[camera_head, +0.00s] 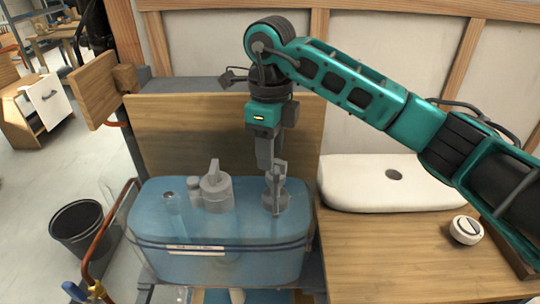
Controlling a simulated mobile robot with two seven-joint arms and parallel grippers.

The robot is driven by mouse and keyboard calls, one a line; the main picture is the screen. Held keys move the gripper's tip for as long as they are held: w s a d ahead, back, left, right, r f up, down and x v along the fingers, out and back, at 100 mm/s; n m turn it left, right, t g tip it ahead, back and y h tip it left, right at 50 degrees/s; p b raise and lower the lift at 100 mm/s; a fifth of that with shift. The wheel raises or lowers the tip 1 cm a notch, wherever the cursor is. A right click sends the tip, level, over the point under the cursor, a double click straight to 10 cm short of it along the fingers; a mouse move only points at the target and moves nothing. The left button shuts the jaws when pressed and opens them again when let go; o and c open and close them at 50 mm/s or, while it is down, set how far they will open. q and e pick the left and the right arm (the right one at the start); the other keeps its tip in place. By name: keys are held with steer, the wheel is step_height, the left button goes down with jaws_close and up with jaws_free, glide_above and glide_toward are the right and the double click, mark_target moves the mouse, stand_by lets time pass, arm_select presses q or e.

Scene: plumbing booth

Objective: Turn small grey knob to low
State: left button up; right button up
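The open tank (220,262) is translucent blue and stands at lower centre. In it stands a grey flush valve (216,192) with a small upright part on top and a smaller grey cylinder (195,188) at its left. I cannot tell for sure which part is the small grey knob. My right gripper (274,182) points straight down at the tank's right side, over a grey fitting (276,205). Its fingers overlap that fitting in the picture, so contact and finger opening are unclear. My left gripper is out of view.
A white tank lid (395,182) with a hole lies on the wooden table (385,262) at right. A round white button piece (466,230) is near it. A copper pipe (108,240) rises at the tank's left, and a black bin (80,228) stands on the floor.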

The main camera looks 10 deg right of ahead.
steer(key=shift+f, duration=0.85)
steer(key=shift+c, duration=0.3)
jaws_close()
